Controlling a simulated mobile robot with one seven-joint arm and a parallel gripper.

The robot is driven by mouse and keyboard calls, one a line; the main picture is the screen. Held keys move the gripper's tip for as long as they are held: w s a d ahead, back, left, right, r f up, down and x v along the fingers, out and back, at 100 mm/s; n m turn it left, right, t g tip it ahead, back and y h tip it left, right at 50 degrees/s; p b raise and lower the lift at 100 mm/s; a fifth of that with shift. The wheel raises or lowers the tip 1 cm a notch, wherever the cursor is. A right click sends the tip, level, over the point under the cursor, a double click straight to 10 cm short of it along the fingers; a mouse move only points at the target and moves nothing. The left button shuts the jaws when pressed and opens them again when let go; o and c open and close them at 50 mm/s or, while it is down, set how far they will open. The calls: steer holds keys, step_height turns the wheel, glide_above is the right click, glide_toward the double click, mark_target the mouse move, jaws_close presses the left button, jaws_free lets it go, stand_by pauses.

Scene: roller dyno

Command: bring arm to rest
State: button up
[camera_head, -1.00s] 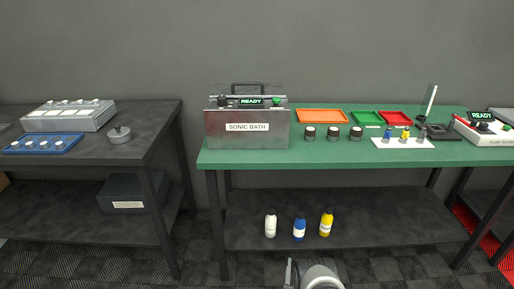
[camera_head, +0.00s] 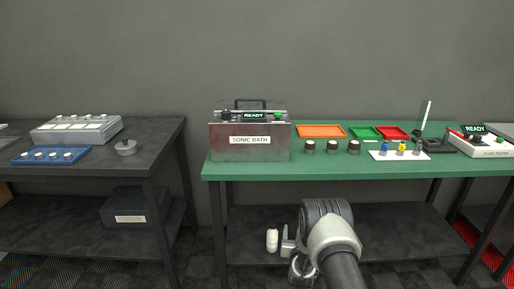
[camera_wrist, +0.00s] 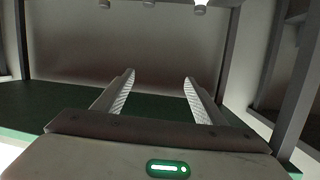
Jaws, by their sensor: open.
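My gripper shows in the wrist view (camera_wrist: 158,88) with its two fingers spread apart and nothing between them. In the head view my arm rises from the bottom edge in front of the green bench's lower shelf. Its wrist end points left, close to the white bottle in the picture; I cannot tell the gap in depth. The white bottle (camera_head: 272,240) stands on the lower shelf (camera_head: 400,232). The blue and yellow bottles are hidden behind my arm.
The green bench (camera_head: 300,172) carries the sonic bath (camera_head: 250,150), an orange tray (camera_head: 321,131), green (camera_head: 364,132) and red (camera_head: 392,132) trays, dark-capped jars and a flow tester (camera_head: 485,148). A dark bench (camera_head: 85,165) stands left, with a gap between.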

step_height(320, 180, up, 19)
steer(key=w+a+g+y+b, duration=0.1)
steer(key=g+b, duration=0.1)
steer(key=s+a+r+n+g+b, duration=0.1)
steer(key=s+r+g+b, duration=0.15)
steer(key=s+r, duration=1)
steer(key=s+r+g+b, duration=0.3)
steer(key=s+g, duration=0.2)
steer(key=s, duration=3.1)
step_height(320, 180, up, 28)
steer(key=p, duration=2.8)
steer(key=shift+w+f+n+y, duration=0.15)
steer(key=shift+n+y, duration=0.15)
steer(key=shift+n, duration=0.1)
steer(key=shift+a, duration=0.1)
